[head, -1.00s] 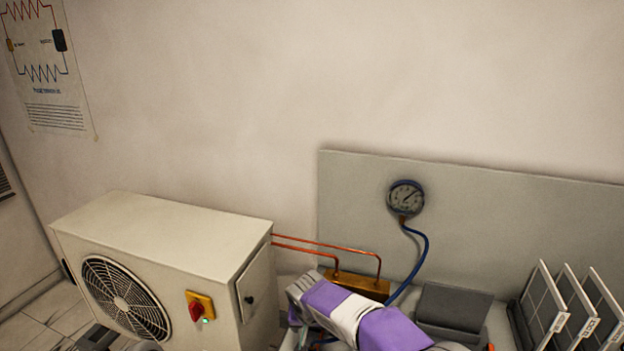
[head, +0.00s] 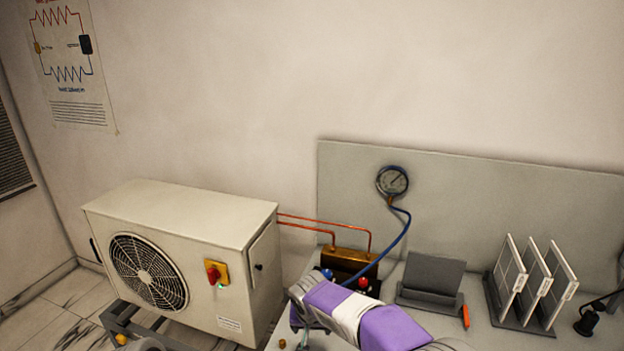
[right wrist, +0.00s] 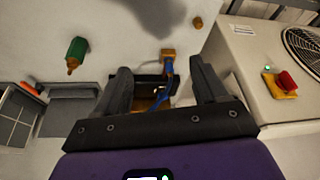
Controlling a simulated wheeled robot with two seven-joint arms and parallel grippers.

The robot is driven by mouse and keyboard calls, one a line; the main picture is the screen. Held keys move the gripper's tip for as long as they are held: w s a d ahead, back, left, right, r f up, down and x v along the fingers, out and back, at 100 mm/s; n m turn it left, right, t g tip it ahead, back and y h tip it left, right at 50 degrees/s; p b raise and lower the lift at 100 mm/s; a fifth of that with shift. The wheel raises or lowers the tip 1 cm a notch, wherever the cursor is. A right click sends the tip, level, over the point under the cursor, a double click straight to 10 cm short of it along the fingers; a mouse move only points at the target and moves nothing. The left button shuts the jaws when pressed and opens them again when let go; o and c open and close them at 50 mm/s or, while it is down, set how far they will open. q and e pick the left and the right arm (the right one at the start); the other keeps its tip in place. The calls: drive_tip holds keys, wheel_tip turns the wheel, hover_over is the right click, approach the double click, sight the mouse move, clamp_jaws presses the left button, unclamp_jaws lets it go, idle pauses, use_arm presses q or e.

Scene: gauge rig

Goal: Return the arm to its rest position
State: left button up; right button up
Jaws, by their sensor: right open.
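My right arm (head: 345,306), purple and white, reaches in from the bottom of the head view over the bench, in front of the brass manifold (head: 350,262). My right gripper (right wrist: 163,88) is open in the right wrist view, with its two dark fingers apart. Nothing is held between them. In the head view the right fingertips cannot be made out clearly. My left gripper is not in view.
A condenser unit (head: 180,230) with a red switch (head: 213,274) stands left. A gauge (head: 392,181) hangs on the backboard (head: 480,200). A dark stand (head: 432,275) and a rack of panels (head: 530,280) are right. A green bottle-like item (right wrist: 77,52) shows in the wrist view.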

drive_tip(key=s+d+f+g+y+b, duration=0.1)
drive_tip(key=s+d+f+b, duration=0.15)
drive_tip(key=f, duration=0.65)
drive_tip(key=s+d+f+g+y+b, duration=0.15)
drive_tip(key=s+f, duration=0.25)
drive_tip(key=f, duration=0.5)
drive_tip(key=s+d+f+g+b, duration=0.1)
drive_tip(key=s+d+f, duration=0.15)
drive_tip(key=f, duration=0.65)
use_arm(q)
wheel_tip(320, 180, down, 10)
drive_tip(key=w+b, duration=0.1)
drive_tip(key=b, duration=0.3)
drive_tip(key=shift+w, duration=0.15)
use_arm(e)
drive_tip(key=s+d+f+m+y, duration=0.1)
drive_tip(key=s+f, duration=0.5)
drive_tip(key=s, duration=0.2)
drive_tip(key=s+d+f+m, duration=0.1)
drive_tip(key=s+d+f, duration=0.1)
drive_tip(key=s+f, duration=0.4)
drive_tip(key=s, duration=0.3)
drive_tip(key=shift+s+d+f+y, duration=0.15)
drive_tip(key=shift+s+y, duration=0.05)
drive_tip(key=shift+y, duration=0.15)
